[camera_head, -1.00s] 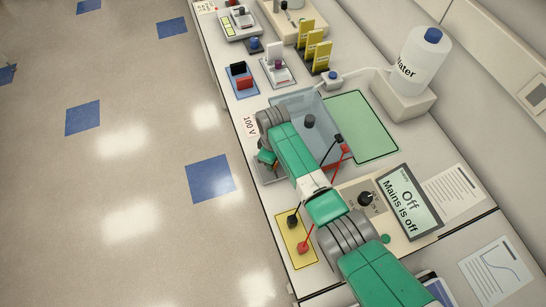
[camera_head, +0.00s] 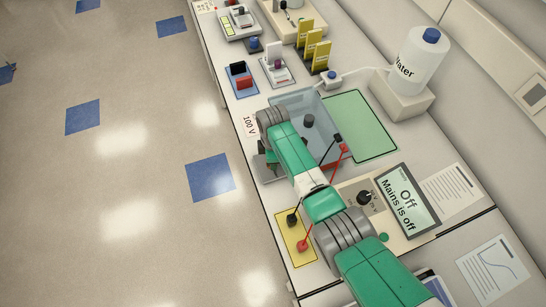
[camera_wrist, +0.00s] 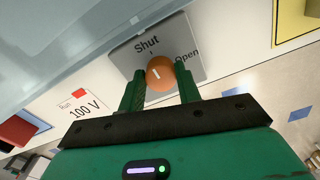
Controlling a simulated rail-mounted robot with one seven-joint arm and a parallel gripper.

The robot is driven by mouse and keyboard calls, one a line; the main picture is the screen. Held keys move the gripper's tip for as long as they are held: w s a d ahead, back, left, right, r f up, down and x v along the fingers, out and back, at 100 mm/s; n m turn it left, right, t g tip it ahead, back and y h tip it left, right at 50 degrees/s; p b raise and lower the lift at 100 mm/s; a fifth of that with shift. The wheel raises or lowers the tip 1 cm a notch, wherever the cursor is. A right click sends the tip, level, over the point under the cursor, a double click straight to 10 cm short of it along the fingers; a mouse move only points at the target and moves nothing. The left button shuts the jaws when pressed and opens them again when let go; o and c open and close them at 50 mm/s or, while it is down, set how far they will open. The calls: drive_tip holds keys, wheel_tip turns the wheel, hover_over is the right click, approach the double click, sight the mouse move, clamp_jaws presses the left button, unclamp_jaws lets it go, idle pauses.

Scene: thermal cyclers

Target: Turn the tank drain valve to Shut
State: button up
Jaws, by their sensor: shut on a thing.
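The tank drain valve is an orange round knob (camera_wrist: 161,73) on a grey plate (camera_wrist: 178,32) marked Shut and Open, in the wrist view. The white line on the knob points up toward the Shut label and its small tick, away from Open. My gripper (camera_wrist: 160,77) is shut on the knob, one green finger on each side of it. In the head view the clear tank (camera_head: 325,150) stands on the bench, with my arm over its near side. The valve is hidden there behind my arm.
A 100 V label (camera_head: 249,125) is on the bench front. A yellow pad (camera_head: 287,224) with red and black plugs, a power supply reading "Mains is off" (camera_head: 408,200), a green mat (camera_head: 360,125) and a water bottle (camera_head: 424,60) are nearby.

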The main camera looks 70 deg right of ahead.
drive_tip(key=shift+r, duration=0.1)
idle(0.3)
drive_tip(key=o, duration=1)
drive_tip(key=shift+c, duration=0.2)
wheel_tip(320, 180, up, 8)
drive_tip(key=shift+f+p, duration=0.15)
drive_tip(key=shift+p, duration=0.45)
